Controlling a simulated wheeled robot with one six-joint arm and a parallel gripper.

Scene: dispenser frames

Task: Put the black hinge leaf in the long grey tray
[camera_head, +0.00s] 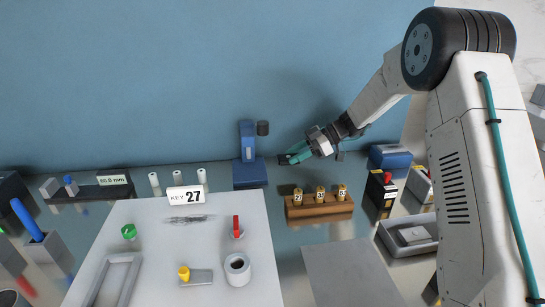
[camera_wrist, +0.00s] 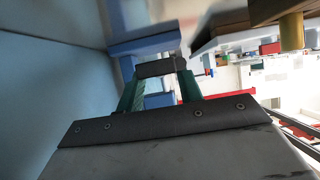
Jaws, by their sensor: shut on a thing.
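My gripper (camera_head: 297,155) is raised near the blue wall, right of the blue stand, with its teal fingers pointing left. In the wrist view the fingers (camera_wrist: 160,90) are shut on a flat dark piece that spans their tips, which looks like the black hinge leaf (camera_wrist: 160,67). In the head view a small dark bit of the leaf (camera_head: 283,160) shows at the fingertips; most of it is hidden. A long grey tray (camera_head: 135,262) with raised edges lies at the lower left of the white board, apart from the gripper; its near end is cut off.
A blue stand (camera_head: 247,150) is just left of my gripper. A wooden block (camera_head: 320,213) with several brass numbered pieces is below it. The white board (camera_head: 150,215) carries a number 27 sign, a white roll and small coloured parts. Another grey tray (camera_head: 425,247) holds a grey block at right.

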